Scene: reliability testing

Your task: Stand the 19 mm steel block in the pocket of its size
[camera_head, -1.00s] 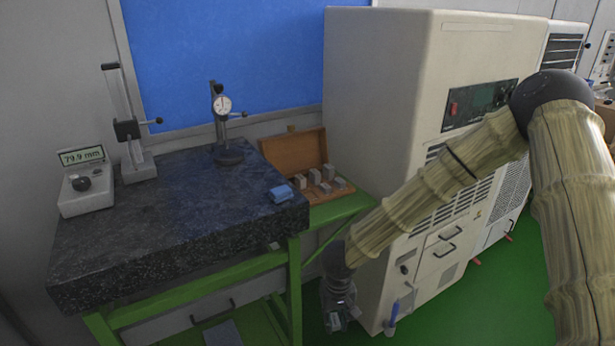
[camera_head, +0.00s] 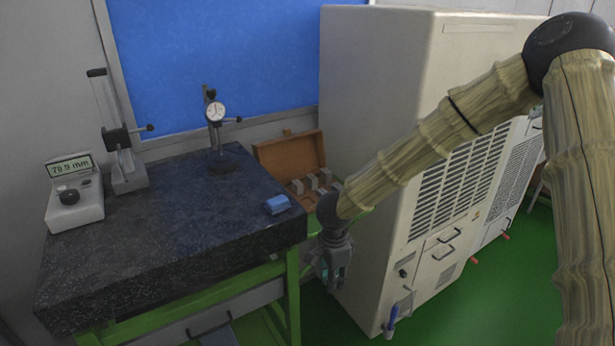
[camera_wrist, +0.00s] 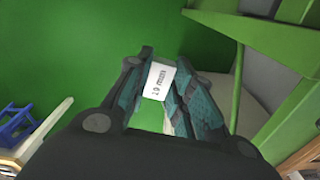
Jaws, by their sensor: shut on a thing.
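The 19 mm steel block (camera_wrist: 158,80) is pale, with a label reading "19 mm" upside down in the wrist view. My gripper (camera_wrist: 160,92) is shut on it, with a teal pad on either side. In the head view my gripper (camera_head: 336,282) hangs pointing down just right of the granite table, below the level of its top. An open wooden case (camera_head: 291,153) stands behind the table's right corner, with several grey steel blocks (camera_head: 311,183) in it. My arm hides its right part, and I cannot make out the pocket of the block's size.
The granite table (camera_head: 150,240) carries a blue block (camera_head: 277,205), a dial gauge stand (camera_head: 216,112) and a display reading 79.9 mm (camera_head: 75,195). A large beige machine (camera_head: 375,120) stands close behind my arm. The green table frame (camera_wrist: 240,60) is near my gripper.

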